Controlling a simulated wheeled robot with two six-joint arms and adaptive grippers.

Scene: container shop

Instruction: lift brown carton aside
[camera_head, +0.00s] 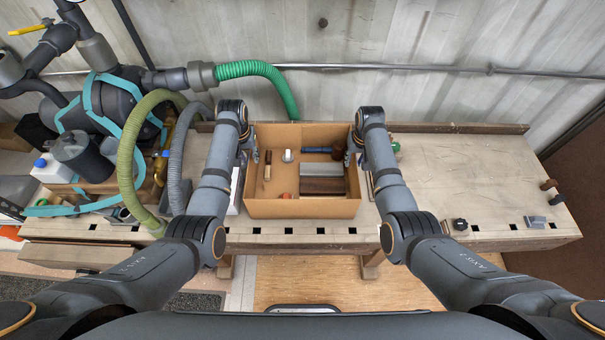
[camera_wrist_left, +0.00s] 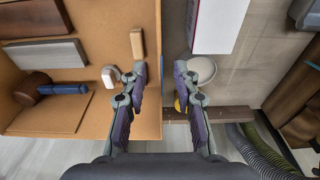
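The brown carton (camera_head: 302,208) is an open-topped box standing upright on the workbench, with several items inside. My left gripper (camera_head: 249,157) is at its left wall. In the left wrist view my left gripper (camera_wrist_left: 160,75) is open, one finger inside the carton (camera_wrist_left: 146,118) and one outside, with gaps to the wall between them. My right gripper (camera_head: 354,158) is at the right wall, one finger showing inside; its outer finger is mostly hidden by the arm. The grippers sit roughly opposite each other.
Inside the carton are a grey block (camera_head: 322,170), a dark wooden block (camera_head: 322,186) and a blue-handled tool (camera_head: 316,150). A white box (camera_wrist_left: 217,25) stands close outside the left wall. Hoses (camera_head: 128,160) and machinery crowd the left. The workbench (camera_head: 470,185) is mostly clear on the right.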

